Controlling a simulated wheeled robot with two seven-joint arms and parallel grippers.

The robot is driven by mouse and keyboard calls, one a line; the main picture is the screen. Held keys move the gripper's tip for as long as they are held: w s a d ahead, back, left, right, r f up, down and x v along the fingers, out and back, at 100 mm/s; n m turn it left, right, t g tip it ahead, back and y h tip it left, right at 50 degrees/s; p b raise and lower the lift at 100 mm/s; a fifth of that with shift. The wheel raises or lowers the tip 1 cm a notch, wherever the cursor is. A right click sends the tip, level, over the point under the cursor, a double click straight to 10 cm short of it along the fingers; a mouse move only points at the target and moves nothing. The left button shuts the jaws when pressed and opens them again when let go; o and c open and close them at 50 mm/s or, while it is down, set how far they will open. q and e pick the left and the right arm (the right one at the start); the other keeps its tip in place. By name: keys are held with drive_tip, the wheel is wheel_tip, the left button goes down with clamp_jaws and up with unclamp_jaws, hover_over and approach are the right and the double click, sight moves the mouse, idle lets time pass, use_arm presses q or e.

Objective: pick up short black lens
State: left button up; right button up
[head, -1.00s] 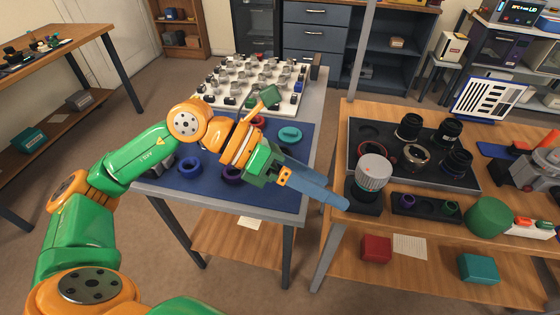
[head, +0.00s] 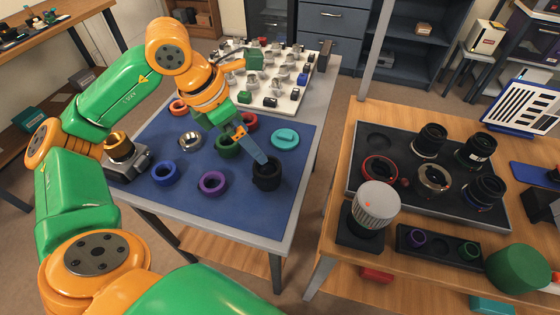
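Taller black lenses (head: 429,141) stand in the dark tray on the right table. My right gripper is not in view.
Coloured rings lie around on the mat, including a purple ring (head: 212,183), a blue ring (head: 165,173) and a teal disc (head: 285,138). A white board (head: 293,99) of small parts lies behind. The right table holds the dark tray (head: 399,193) and a ribbed grey knob (head: 376,204).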

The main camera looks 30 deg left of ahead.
sight(262, 168)
use_arm(q)
wheel_tip(262, 168, down, 7)
drive_tip(key=b, duration=0.6)
drive_tip(key=shift+w, duration=0.15)
drive_tip(key=x, duration=0.7)
drive_tip(key=shift+w+d, duration=0.2)
drive_tip(key=shift+d, duration=0.05)
drive_tip(key=c, duration=1.5)
